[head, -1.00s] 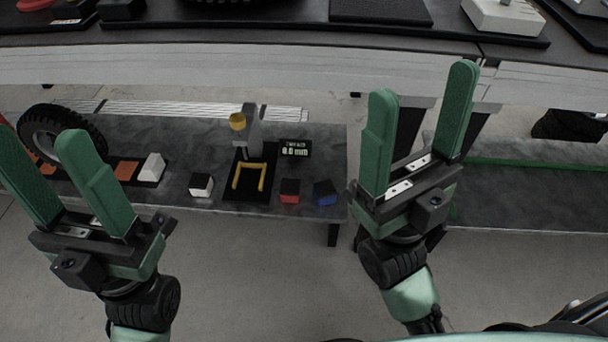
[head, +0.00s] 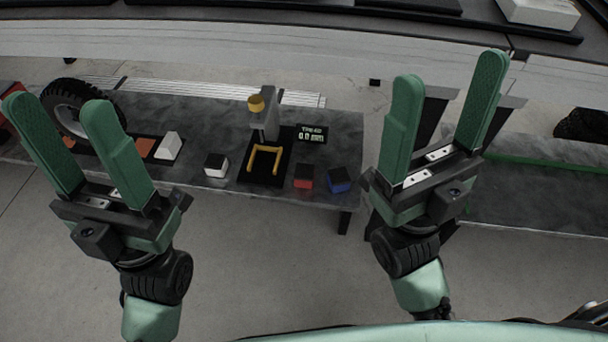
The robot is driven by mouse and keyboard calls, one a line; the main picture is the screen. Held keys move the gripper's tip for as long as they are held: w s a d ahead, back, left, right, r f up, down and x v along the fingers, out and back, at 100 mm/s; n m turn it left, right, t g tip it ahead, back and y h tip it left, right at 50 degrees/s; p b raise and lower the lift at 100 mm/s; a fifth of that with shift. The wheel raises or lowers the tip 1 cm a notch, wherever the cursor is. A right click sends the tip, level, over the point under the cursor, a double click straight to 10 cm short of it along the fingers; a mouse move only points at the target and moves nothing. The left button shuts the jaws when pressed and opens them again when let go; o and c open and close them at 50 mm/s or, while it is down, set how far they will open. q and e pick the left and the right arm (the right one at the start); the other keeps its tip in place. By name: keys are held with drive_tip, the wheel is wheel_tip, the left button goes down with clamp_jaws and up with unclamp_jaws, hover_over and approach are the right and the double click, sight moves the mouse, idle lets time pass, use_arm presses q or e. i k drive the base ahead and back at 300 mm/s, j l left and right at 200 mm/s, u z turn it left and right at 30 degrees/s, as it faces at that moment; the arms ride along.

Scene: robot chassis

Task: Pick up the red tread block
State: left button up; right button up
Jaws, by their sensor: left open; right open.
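The red tread block (head: 304,182) is a small cube with a dark top and a red front face. It stands near the front edge of the grey bench (head: 345,125), between the yellow-framed gauge stand and the blue block. My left gripper (head: 58,102) is open and empty, to the left of the red block and nearer to me. My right gripper (head: 448,72) is open and empty, to the right of the red block. Neither gripper touches a block.
A blue block (head: 339,180) stands right of the red one, a white block (head: 215,165) to the left. The gauge stand (head: 270,115) and a small display (head: 312,134) are behind. A tire (head: 72,108) stands at the bench's left, partly behind my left gripper. Floor in front is clear.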

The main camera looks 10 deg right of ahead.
sight(305, 174)
drive_tip(key=l+z, duration=0.15)
drive_tip(key=l, duration=0.3)
drive_tip(key=i+l+z, duration=0.1)
drive_tip(key=l, duration=0.35)
drive_tip(key=i+l+z, duration=0.15)
drive_tip(key=l, duration=0.35)
